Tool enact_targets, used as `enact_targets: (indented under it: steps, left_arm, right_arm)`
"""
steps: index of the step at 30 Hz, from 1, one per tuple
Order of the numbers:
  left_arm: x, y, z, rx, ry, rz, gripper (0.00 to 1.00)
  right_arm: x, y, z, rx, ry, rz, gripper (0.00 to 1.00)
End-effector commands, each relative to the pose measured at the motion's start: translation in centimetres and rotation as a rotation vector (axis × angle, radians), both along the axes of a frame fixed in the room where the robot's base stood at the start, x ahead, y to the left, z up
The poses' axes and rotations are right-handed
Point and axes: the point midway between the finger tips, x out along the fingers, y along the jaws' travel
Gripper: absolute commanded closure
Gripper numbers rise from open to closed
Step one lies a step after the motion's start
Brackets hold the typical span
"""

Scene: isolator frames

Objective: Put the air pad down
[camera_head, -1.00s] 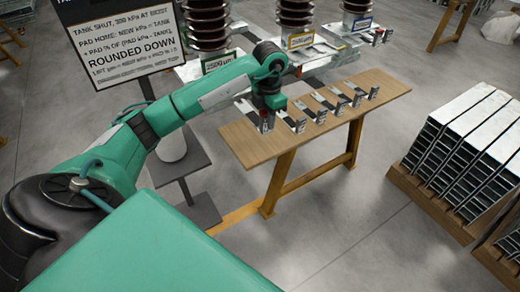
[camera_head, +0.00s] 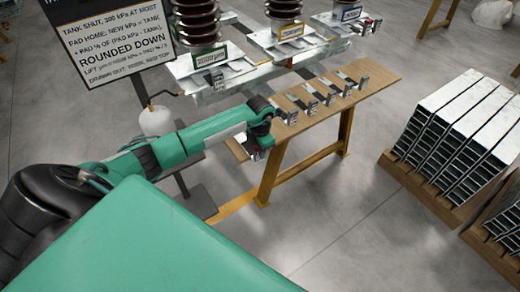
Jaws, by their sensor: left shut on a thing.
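My left gripper (camera_head: 257,152) is at the near left end of a wooden bench (camera_head: 375,82). It is shut on a small grey piece, taken to be the air pad, mostly hidden by the gripper. I cannot tell whether the pad touches the bench. Several similar grey pieces with dark strips stand in a row along the bench, the closest one (camera_head: 290,117) just right of my gripper. My right gripper is not in view.
Behind the bench are metal beds (camera_head: 215,78) bearing brown ribbed columns (camera_head: 197,22). A sign (camera_head: 110,38) and a white tank (camera_head: 156,121) stand at the left. Stacked metal sections (camera_head: 455,130) sit on a wooden pallet at the right. The floor between is clear.

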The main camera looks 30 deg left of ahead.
Motion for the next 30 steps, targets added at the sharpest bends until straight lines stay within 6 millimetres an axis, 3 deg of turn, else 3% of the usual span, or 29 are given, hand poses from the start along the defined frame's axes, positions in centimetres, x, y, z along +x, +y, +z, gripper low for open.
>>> enact_targets:
  steps: [11,12,15,25,30]
  left_arm:
    - [0.0,0.0,-0.7,0.001,-0.002,-0.001,1.0]
    - [0.0,0.0,-0.7,0.001,-0.001,-0.001,0.8]
    - [0.0,0.0,-0.6,0.001,-0.001,0.0,0.6]
    - [0.0,0.0,-0.4,0.0,-0.001,0.0,0.6]
    - [0.2,0.1,1.4,0.0,-0.005,0.0,0.6]
  right_arm:
    - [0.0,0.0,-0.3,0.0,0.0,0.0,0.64]
    - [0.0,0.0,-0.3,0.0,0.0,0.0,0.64]
    - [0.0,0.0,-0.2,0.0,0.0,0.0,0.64]
    - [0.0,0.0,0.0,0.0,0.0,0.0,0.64]
    - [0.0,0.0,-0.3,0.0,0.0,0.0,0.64]
